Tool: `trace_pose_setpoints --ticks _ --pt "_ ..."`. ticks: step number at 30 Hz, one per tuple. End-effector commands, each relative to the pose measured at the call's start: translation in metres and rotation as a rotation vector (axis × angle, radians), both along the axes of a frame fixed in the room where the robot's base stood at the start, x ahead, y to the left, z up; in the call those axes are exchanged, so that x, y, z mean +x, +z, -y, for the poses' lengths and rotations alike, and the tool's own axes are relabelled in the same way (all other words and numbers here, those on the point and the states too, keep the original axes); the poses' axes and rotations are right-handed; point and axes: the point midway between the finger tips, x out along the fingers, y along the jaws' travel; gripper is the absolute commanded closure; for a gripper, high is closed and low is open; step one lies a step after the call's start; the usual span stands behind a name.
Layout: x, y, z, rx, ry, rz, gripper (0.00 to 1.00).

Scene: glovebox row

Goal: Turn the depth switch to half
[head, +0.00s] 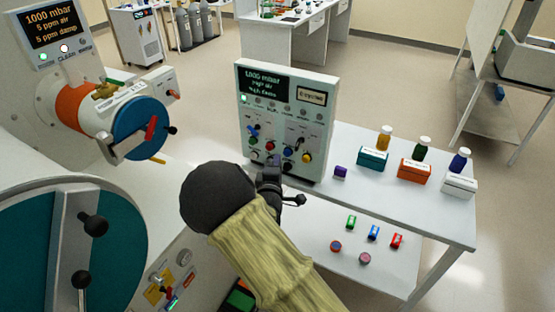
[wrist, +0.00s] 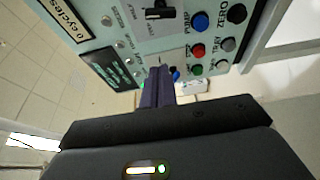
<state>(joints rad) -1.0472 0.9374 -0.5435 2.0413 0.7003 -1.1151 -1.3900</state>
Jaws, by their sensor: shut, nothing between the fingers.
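The control panel (head: 285,120) is a pale upright box on the white table, with a dark readout above rows of switches and coloured buttons. Its labels are too small or blurred to tell which control is the depth switch. A black switch (wrist: 158,13) with a pale lever shows on the panel in the wrist view. My gripper (head: 272,180) is low in front of the panel in the head view; my arm partly hides it. In the wrist view its fingers (wrist: 157,75) are together and empty, pointing at the panel face; contact cannot be told.
Left stands a glovebox with a blue round door (head: 138,128) and a large teal port (head: 60,250). Right of the panel are small boxes with bottles, including an orange box (head: 415,171). A small purple block (head: 340,173) lies beside the panel.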

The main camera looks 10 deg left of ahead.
Motion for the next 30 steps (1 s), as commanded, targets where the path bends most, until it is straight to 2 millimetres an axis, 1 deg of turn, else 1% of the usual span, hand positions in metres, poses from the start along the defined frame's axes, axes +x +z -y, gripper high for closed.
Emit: trace_pose_setpoints --ticks 7,10,11,14,15,17,18,20,21,23,26,27,29,30 --pt "0.0 0.0 0.0 0.002 0.0 -0.001 1.0" --pt "0.002 0.0 0.008 0.033 -0.012 -0.029 1.0" --pt "0.003 -0.001 0.014 0.05 -0.02 -0.048 1.0" --pt "0.006 -0.007 0.039 0.155 -0.06 -0.144 1.0" --pt "0.006 -0.01 0.053 0.215 -0.085 -0.199 1.0" --pt "0.002 -0.014 0.074 0.32 -0.126 -0.287 1.0" --pt "-0.002 -0.017 0.089 0.398 -0.158 -0.351 1.0" --pt "-0.012 -0.02 0.11 0.518 -0.209 -0.447 1.0" --pt "-0.021 -0.021 0.123 0.596 -0.245 -0.507 1.0" --pt "-0.036 -0.021 0.14 0.706 -0.3 -0.593 1.0" --pt "-0.067 -0.018 0.166 0.875 -0.401 -0.723 1.0" --pt "-0.082 -0.016 0.175 0.935 -0.444 -0.771 1.0" --pt "-0.105 -0.012 0.189 1.02 -0.514 -0.836 1.0" --pt "-0.121 -0.009 0.198 1.071 -0.564 -0.874 1.0"
